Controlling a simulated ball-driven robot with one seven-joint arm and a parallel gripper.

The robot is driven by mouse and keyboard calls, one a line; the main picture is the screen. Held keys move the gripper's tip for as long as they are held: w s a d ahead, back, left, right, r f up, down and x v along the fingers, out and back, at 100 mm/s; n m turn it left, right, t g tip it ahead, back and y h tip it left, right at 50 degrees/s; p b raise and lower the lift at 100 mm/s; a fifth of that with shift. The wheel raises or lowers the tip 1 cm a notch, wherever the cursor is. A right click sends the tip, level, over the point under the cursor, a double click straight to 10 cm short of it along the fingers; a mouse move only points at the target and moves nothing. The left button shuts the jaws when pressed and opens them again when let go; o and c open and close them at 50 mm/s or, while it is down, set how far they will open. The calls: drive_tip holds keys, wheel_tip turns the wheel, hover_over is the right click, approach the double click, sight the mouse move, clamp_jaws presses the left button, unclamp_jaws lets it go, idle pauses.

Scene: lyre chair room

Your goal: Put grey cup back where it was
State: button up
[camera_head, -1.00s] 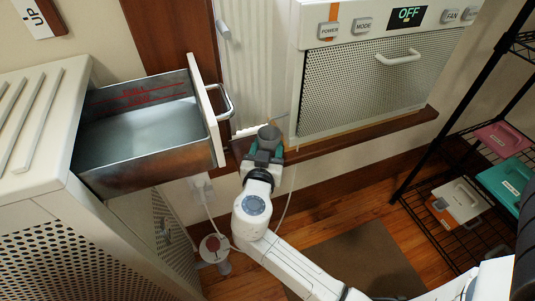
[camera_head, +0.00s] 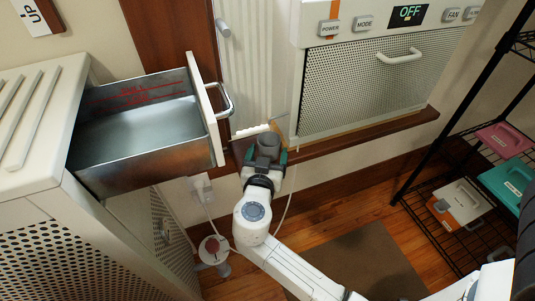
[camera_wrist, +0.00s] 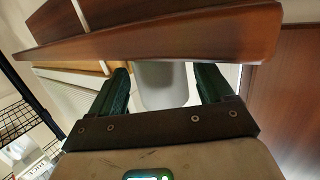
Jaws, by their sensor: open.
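The grey cup (camera_head: 268,141) is upright at the wooden sill below the wall unit. My gripper (camera_head: 266,156) is open, with its green fingers on either side of the cup. In the wrist view the cup (camera_wrist: 162,85) shows between the two fingers (camera_wrist: 163,88). The gap between each finger and the cup is small, and I cannot tell whether either touches it. The cup's top is hidden in the wrist view by the wooden sill (camera_wrist: 150,37). Whether the cup's base rests on the sill is not visible.
An open metal drawer (camera_head: 140,132) with a white front and handle stands left of my gripper. A wall unit (camera_head: 365,85) reading OFF is behind and right. A wire rack (camera_head: 470,226) with coloured cases stands at the right. A cable hangs below the sill.

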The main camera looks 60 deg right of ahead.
drive_tip(key=shift+r, duration=0.25)
drive_tip(key=p+v, duration=0.1)
drive_tip(key=v, duration=1.1)
drive_tip(key=s+d+f+n+g+y, duration=0.4)
drive_tip(key=s+f+g+y, duration=0.1)
drive_tip(key=s+f+y, duration=0.3)
drive_tip(key=s+a+f+n+g+y, duration=0.1)
drive_tip(key=s+a+f+n+y, duration=0.4)
drive_tip(key=n, duration=0.3)
drive_tip(key=shift+s+a+y, duration=0.7)
drive_tip(key=shift+a, duration=0.15)
drive_tip(key=shift+c, duration=0.5)
